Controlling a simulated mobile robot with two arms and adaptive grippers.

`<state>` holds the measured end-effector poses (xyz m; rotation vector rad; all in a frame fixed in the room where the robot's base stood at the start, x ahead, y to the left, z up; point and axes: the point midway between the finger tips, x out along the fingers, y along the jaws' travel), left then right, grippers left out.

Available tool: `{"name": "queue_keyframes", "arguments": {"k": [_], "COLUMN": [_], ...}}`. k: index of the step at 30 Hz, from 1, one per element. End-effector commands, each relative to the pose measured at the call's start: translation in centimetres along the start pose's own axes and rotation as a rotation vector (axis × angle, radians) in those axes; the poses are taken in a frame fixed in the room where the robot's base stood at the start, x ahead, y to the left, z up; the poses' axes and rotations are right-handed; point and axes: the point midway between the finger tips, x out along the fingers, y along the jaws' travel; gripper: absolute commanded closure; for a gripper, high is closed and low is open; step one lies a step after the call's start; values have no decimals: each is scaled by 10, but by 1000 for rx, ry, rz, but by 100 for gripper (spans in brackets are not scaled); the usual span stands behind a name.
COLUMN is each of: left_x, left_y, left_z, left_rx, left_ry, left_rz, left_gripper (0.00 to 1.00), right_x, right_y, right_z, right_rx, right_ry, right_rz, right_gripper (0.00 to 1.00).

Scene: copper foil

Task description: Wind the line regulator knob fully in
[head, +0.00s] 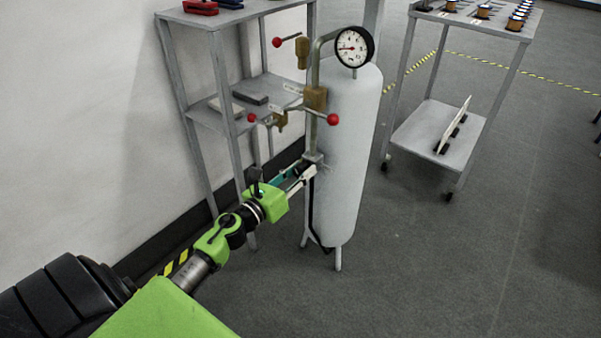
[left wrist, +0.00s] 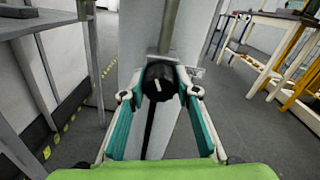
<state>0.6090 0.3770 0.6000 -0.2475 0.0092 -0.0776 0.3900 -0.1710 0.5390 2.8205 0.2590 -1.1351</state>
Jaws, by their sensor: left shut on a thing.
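The line regulator knob (left wrist: 159,80) is black with a white pointer mark and sits at the lower end of a grey pipe (left wrist: 169,25). My left gripper (head: 306,172) reaches it from the lower left in the head view, beside the white tank (head: 347,140). In the left wrist view my left gripper's teal-lined fingers (left wrist: 159,91) are closed on both sides of the knob. In the head view the fingers mostly hide the knob. The pointer mark leans slightly off upright in the wrist picture. My right gripper is not in view.
A round gauge (head: 354,47) tops the tank. Brass valves with red-balled levers (head: 334,119) stick out above my gripper. A grey shelf rack (head: 205,110) stands close on the left, a trolley (head: 421,130) on the right. The floor at the lower right is clear.

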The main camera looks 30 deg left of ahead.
Motion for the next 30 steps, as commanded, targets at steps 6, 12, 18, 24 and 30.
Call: {"name": "queue_keyframes", "arguments": {"k": [6, 12, 18, 24, 30], "left_x": [0, 0, 0, -4, -32], "left_y": [0, 0, 0, 0, 0], "left_z": [-1, -1, -1, -1, -2], "left_rx": [1, 0, 0, -1, -2], "left_ry": [2, 2, 1, 1, 3], "left_rz": [0, 0, 0, 0, 1], "left_gripper": [93, 55, 55, 55, 55], "right_x": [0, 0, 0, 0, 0], "right_y": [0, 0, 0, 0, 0], "right_z": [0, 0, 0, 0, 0], "right_rx": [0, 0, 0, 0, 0], "right_ry": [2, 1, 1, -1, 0], "right_rz": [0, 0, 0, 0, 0], "right_gripper": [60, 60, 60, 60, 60]}}
